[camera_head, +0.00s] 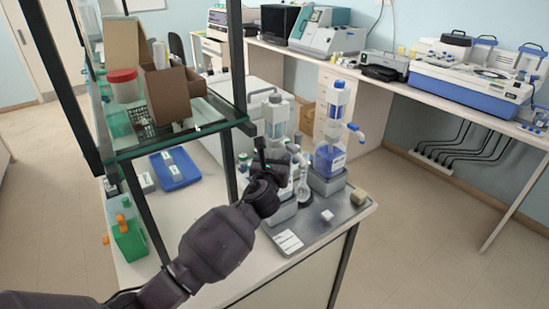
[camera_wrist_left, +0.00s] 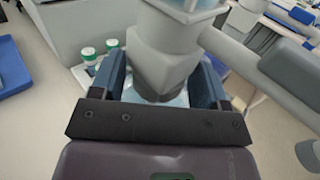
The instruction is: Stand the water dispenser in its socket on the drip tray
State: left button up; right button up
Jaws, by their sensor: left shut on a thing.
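The water dispenser (camera_head: 276,113) is a clear bottle with a grey pump head, upright at the left of the drip tray. My left gripper (camera_head: 272,163) is shut on it. In the left wrist view the blue-edged fingers (camera_wrist_left: 160,88) sit either side of the dispenser's grey collar (camera_wrist_left: 165,62), with the grey spout arm reaching right. The grey drip tray (camera_head: 322,232) lies on the bench corner. A grey socket block (camera_head: 284,211) shows below the held dispenser. My gripper and arm hide the bottle's lower part, and I cannot tell whether it is seated. My right gripper is not in view.
A second dispenser with blue liquid (camera_head: 329,160) stands in the right socket block. A glass flask (camera_head: 305,194) is close between the two. A white label, a small white block and a tan block lie on the tray. A glass-shelved rack (camera_head: 233,60) stands left.

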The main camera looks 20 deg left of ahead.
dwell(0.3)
pick_arm(q)
jog(key=o, duration=1)
jog(key=shift+f, duration=0.3)
jog(key=shift+s, duration=0.25)
jog(key=s, duration=0.3)
jog(key=s+d, duration=0.1)
jog(key=s, duration=0.6)
jog(key=shift+s+d+r, duration=0.15)
